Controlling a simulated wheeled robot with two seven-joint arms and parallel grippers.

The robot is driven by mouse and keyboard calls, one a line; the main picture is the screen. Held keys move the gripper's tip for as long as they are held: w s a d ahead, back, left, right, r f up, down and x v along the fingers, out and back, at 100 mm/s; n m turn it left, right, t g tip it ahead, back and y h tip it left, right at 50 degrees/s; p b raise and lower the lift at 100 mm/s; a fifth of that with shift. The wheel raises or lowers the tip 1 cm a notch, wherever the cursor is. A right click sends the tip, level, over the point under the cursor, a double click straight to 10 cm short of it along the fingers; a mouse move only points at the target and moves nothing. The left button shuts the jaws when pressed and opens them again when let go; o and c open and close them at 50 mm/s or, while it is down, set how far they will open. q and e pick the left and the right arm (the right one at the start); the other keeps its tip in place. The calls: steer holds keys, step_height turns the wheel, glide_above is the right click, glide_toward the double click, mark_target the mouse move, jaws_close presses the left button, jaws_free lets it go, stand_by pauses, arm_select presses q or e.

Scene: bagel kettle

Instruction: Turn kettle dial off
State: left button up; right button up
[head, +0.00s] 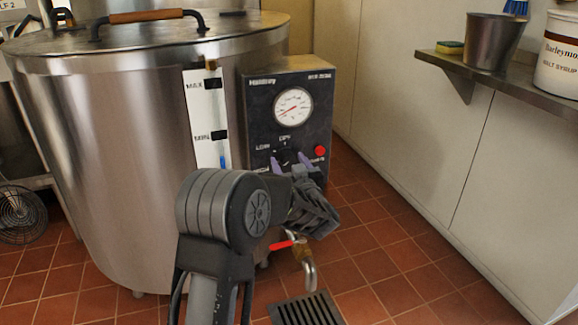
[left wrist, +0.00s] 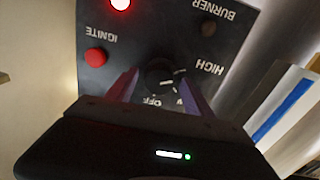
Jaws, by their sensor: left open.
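The kettle dial (head: 285,157) is a black knob on the dark control box (head: 318,100) at the kettle's right side. OFF is marked above it and LOW to its upper left in the head view. My left gripper (head: 290,164) is open in front of the dial. In the left wrist view its purple fingers (left wrist: 160,92) stand on either side of the dial (left wrist: 159,76); contact cannot be told. HIGH and OFF labels show beside the dial there. Its exact pointer setting is unclear. My right gripper is not in view.
The big steel kettle (head: 130,150) stands left of the box. A red ignite button (head: 320,151) is close right of the dial. A red lamp (left wrist: 121,4) glows in the left wrist view. A red-handled valve (head: 290,244) sits below my arm. The tiled floor at right is clear.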

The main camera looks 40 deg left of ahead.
arm_select(q)
steer(key=shift+c, duration=0.3)
jaws_close()
stand_by(0.4)
